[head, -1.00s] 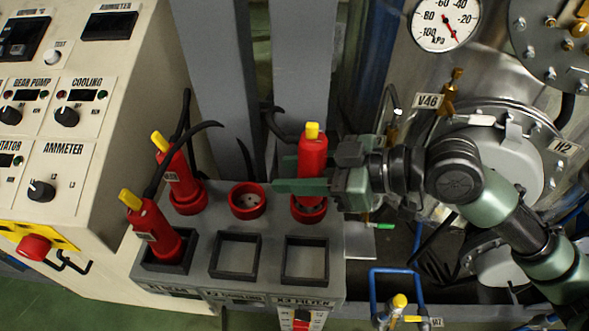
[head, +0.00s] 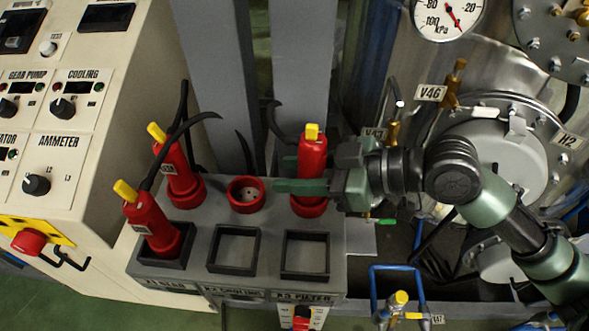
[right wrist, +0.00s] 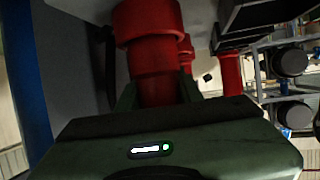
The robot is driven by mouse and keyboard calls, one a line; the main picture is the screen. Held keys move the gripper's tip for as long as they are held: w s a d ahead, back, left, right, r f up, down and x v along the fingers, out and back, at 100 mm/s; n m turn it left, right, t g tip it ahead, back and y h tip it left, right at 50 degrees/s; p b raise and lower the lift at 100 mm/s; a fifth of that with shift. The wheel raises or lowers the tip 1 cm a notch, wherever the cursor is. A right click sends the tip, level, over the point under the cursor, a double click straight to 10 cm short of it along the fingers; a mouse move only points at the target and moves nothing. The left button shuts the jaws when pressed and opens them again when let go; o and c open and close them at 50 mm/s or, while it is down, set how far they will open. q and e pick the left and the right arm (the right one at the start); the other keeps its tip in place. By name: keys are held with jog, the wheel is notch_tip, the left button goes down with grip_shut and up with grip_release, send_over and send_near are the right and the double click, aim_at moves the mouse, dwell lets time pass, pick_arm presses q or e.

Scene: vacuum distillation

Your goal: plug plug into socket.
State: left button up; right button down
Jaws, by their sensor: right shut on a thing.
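A red plug (head: 312,160) with a yellow top stands upright at the right red socket (head: 310,208) in the back row of the grey socket box. Its lower end meets the socket's rim, and the socket's opening is covered by it. My right gripper (head: 300,187) comes in from the right and is shut on the plug's body. In the right wrist view the red plug (right wrist: 158,75) sits between the fingers, against a wider red collar. How deep the plug sits inside cannot be told. My left gripper is not in view.
The middle red socket (head: 246,196) is empty. Two other red plugs stand at left, one in the back left socket (head: 183,175) and one in a square black holder (head: 150,225). Two square holders (head: 305,256) in front are empty. A control panel stands left, a steel vessel right.

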jog(key=shift+f+b, duration=0.7)
jog(key=shift+f, duration=0.4)
jog(key=c, duration=0.8)
grip_release()
jog(key=shift+r, duration=0.1)
jog(key=shift+c, duration=0.2)
jog(key=b+v, duration=0.1)
jog(key=v, duration=0.2)
jog(key=b+v, duration=0.1)
jog(key=v, duration=0.3)
jog(key=shift+f, duration=0.25)
jog(key=shift+s+d+r+b, duration=0.15)
jog(key=shift+d+r+b, duration=0.15)
jog(key=shift+d+r, duration=0.1)
